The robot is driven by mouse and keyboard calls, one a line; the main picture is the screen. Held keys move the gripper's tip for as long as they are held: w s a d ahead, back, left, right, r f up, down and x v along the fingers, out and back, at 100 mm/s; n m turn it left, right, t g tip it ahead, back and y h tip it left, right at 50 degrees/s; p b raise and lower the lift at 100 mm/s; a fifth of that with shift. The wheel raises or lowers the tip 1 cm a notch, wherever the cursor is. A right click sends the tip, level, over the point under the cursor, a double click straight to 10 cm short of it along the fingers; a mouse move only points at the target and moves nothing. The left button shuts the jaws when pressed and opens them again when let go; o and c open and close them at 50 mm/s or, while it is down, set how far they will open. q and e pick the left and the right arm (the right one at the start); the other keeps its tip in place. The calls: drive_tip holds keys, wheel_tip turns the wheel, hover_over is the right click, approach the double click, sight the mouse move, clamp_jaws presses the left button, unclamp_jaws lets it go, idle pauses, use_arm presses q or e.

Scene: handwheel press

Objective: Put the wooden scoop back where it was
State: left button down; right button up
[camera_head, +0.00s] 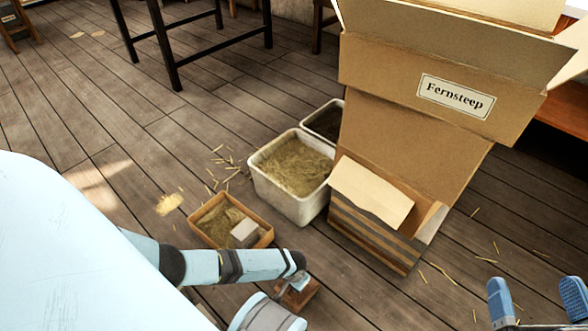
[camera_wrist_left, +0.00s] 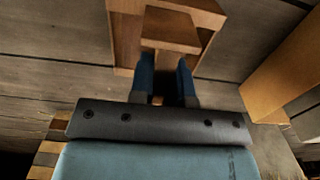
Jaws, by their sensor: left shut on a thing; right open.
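The wooden scoop (camera_head: 297,296) shows only in part in the head view, a small brown shape beyond the end of my left arm, low over the floor. In the left wrist view, my left gripper (camera_wrist_left: 166,88) has its two blue fingers close together at a brown wooden piece, the scoop (camera_wrist_left: 170,30). The fingers are shut on it; the exact grip point is partly hidden. In the head view my left fingers are hidden by the arm. My right gripper (camera_head: 538,300) is open and empty at the lower right, its blue fingers wide apart.
A shallow tan tray (camera_head: 196,232) with straw-like material and a pale block stands beyond my left forearm. A white bin (camera_head: 300,207) of similar material and a dark-filled bin (camera_head: 323,122) stand behind it. A tall cardboard box (camera_head: 420,150) labelled Fernsteep stands right of them. Floor at left is mostly clear.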

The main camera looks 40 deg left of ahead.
use_arm(q)
drive_tip(key=shift+f, duration=0.1)
drive_tip(key=shift+f, duration=0.1)
drive_tip(key=c, duration=1.1)
unclamp_jaws()
